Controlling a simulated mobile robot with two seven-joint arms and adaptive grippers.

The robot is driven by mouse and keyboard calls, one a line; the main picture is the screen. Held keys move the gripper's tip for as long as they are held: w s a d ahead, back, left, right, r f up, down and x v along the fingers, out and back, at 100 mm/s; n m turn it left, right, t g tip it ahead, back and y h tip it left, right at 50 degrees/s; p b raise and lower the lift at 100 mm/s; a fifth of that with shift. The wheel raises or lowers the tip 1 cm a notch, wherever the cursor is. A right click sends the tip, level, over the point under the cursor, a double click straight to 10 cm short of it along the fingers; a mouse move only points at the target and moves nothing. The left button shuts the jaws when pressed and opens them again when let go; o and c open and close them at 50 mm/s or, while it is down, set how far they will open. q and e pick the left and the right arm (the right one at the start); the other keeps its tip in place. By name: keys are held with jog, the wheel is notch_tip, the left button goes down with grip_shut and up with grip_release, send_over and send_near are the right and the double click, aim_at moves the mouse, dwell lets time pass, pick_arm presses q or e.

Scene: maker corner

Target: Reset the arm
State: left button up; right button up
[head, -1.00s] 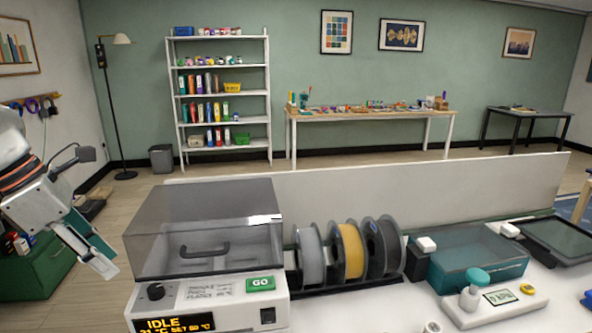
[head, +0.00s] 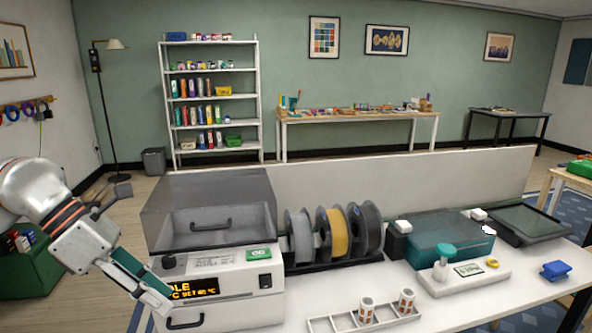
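My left arm comes in from the left edge. Its gripper (head: 160,302) points down and to the right, in front of the left front corner of the white dryer box (head: 232,302) and overlapping it in the picture. I cannot tell whether it touches the box. The finger gap is not clear from this side, and I see nothing held. The dryer box has a smoky lid (head: 212,195), which is down, a green GO button and an orange display partly hidden by the gripper. My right gripper is not in view.
Right of the box stand filament spools (head: 338,232), a teal-lidded bin (head: 450,235) and a white device with a teal knob (head: 446,251). A white rack (head: 340,322) with two small cans is at the front.

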pick_arm(q)
jog(key=d+f+n+t+h, duration=0.1)
jog(key=d+n+t+h, duration=0.2)
jog(key=d+n+h, duration=1.25)
jog(key=w+a+f+n+t+y, duration=0.1)
jog(key=a+f+n+t+y, duration=0.2)
jog(key=f+n+t+y, duration=0.55)
jog(key=w+a+f+n+t+y, duration=0.1)
jog(key=a+f+n+t+y, duration=0.4)
jog(key=f+n, duration=0.7)
jog(key=s+a+f+n+g+y, duration=0.1)
jog(key=s+f+n+g+y, duration=0.2)
jog(key=s+f, duration=0.4)
jog(key=s+a+f+n+g+y, duration=0.2)
jog(key=s+f, duration=0.6)
jog(key=f, duration=0.7)
jog(key=n+g+y, duration=0.1)
jog(key=n, duration=0.1)
jog(key=shift+s+a+n+g+y, duration=0.15)
jog(key=shift+a+n+g+y, duration=0.15)
jog(key=shift+g+y, duration=0.1)
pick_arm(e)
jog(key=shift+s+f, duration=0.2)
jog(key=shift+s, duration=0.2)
